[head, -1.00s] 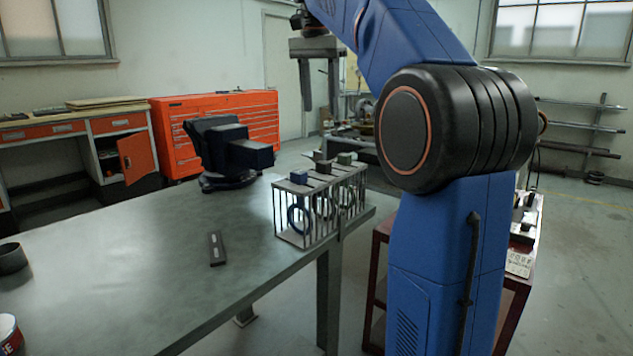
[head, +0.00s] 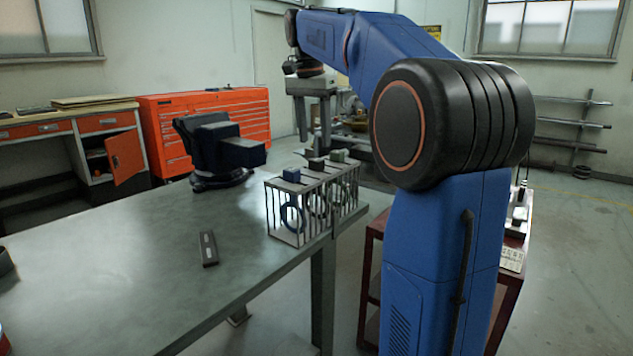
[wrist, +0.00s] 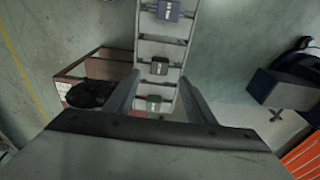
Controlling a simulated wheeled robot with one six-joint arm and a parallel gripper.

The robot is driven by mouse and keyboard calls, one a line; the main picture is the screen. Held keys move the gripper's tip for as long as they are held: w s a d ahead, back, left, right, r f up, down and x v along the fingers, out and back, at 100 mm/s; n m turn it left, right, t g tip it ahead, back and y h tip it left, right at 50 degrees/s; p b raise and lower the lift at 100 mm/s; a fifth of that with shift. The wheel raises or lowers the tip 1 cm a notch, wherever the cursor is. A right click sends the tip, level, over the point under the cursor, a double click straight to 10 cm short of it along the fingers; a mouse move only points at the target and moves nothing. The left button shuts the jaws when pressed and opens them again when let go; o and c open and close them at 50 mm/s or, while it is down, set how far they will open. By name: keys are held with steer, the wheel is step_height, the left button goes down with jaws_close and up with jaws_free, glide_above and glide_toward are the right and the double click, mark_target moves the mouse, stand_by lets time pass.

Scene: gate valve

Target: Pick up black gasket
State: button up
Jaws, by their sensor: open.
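The black gasket's dark tab (head: 316,164) sticks up from the middle slot of the barred rack (head: 271,212); its ring below is partly hidden behind the bars. In the wrist view the black tab (wrist: 159,67) shows between my two fingers, near their tips. My gripper (head: 313,143) points down over the rack, open and empty. It is the same gripper in the wrist view (wrist: 161,78). The fingertips look close above the tab; I cannot tell the exact gap.
A blue-tabbed gasket (head: 292,175) sits in the near slot and a green-tabbed one (head: 338,155) in the far slot. A dark vise (head: 215,150) stands left of the rack. A small dark bar (head: 208,249) lies on the bench (head: 130,260), otherwise clear there.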

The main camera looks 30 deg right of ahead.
mark_target(316, 160)
steer(key=shift+d+f, duration=0.15)
steer(key=shift+f, duration=1.45)
steer(key=shift+d+f, duration=0.1)
steer(key=shift+f, duration=1.5)
jaws_close()
